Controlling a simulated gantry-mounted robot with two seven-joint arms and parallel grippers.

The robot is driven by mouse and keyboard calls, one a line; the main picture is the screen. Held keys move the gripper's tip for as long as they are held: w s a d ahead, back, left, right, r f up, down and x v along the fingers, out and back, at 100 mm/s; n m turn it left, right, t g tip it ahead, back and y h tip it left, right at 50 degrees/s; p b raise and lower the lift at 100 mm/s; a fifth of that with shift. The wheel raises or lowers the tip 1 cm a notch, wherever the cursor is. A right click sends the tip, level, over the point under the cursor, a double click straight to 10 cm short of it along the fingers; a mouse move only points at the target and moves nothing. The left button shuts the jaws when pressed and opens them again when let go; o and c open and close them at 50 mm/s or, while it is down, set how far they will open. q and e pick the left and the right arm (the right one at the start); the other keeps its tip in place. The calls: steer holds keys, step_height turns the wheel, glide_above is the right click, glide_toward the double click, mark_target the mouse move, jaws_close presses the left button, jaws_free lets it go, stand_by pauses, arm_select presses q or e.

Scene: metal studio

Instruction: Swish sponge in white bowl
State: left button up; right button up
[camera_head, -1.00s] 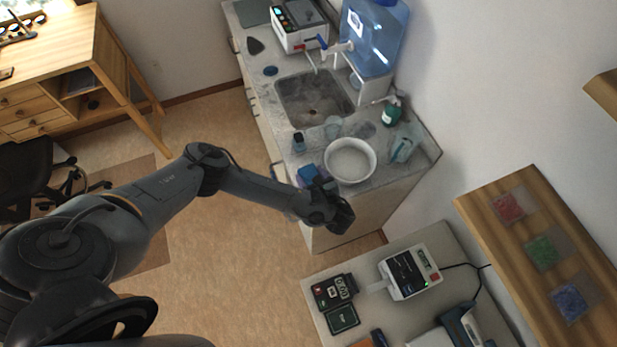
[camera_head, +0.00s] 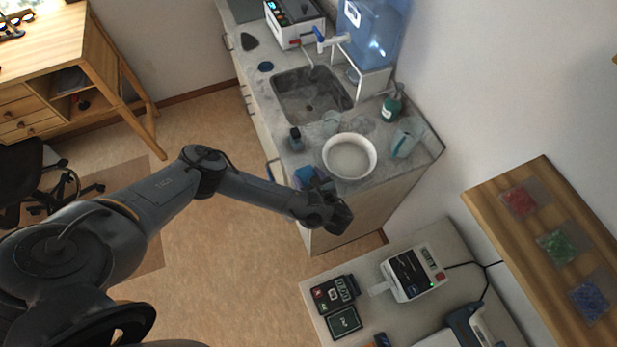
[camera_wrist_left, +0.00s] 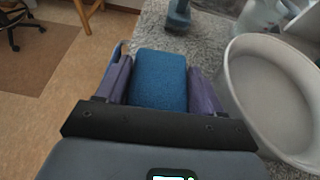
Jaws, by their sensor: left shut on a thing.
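The white bowl (camera_head: 349,156) stands on the grey counter near its front end, and greyish contents show inside it. It also shows at the right of the left wrist view (camera_wrist_left: 275,95). My left gripper (camera_head: 308,178) is at the counter's edge, just left of the bowl. In the left wrist view its purple fingers (camera_wrist_left: 160,82) are shut on the blue sponge (camera_wrist_left: 160,80). The sponge is beside the bowl, outside its rim. In the head view my gripper and wrist hide part of the sponge. My right gripper is not in view.
A sink (camera_head: 312,93) lies beyond the bowl. A small dark bottle (camera_head: 295,140), a clear cup (camera_head: 331,122), a green bottle (camera_head: 391,108) and a teal-tinted container (camera_head: 404,143) stand around the bowl. A water dispenser (camera_head: 370,35) stands at the back right.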

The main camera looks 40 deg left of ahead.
arm_select(q)
steer(key=shift+f, duration=0.2)
steer(key=o, duration=1)
